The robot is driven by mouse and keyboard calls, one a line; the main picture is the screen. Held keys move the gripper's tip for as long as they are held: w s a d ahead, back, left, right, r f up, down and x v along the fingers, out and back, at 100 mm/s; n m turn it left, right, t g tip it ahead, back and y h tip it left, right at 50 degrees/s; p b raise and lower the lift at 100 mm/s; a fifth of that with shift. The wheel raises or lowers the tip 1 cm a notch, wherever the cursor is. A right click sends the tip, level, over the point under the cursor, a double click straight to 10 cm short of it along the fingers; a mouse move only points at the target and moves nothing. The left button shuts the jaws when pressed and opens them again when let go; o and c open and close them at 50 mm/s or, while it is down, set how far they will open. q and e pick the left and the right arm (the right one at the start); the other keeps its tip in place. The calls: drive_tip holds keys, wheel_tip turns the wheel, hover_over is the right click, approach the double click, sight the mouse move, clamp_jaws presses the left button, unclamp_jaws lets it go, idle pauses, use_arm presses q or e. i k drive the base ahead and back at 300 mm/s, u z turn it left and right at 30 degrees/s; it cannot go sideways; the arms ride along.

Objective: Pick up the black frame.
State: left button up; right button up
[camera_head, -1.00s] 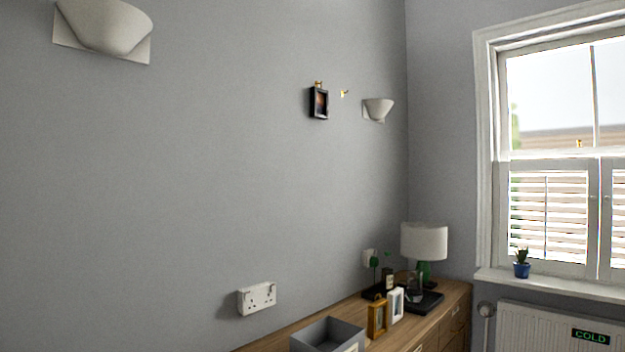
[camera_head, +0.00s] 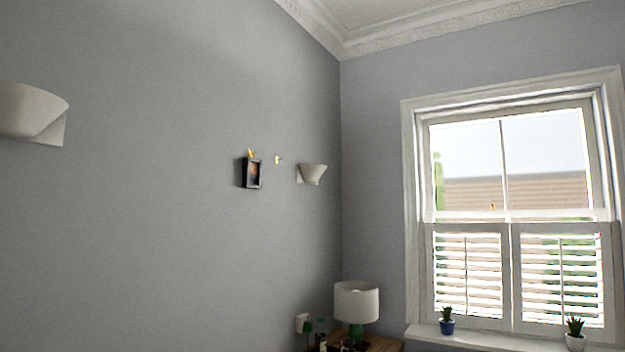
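A small black frame (camera_head: 252,173) with a dark picture hangs on the grey wall, left of the middle of the head view. A brass hook (camera_head: 251,154) shows at its top edge. A second brass hook (camera_head: 278,159) is on the wall to its right, with nothing hanging on it. Neither of my grippers is in the head view, so I cannot see whether they are open or shut.
White wall lamps (camera_head: 312,174) (camera_head: 32,112) are on either side of the frame. Below right, a wooden cabinet (camera_head: 384,345) bears a table lamp (camera_head: 356,302) and small dark items. A window (camera_head: 515,220) with potted plants (camera_head: 447,321) on its sill is at right.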

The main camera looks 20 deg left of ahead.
sight(252, 167)
drive_tip(key=z, duration=0.1)
drive_tip(key=i, duration=3.25)
drive_tip(key=u, duration=3.8)
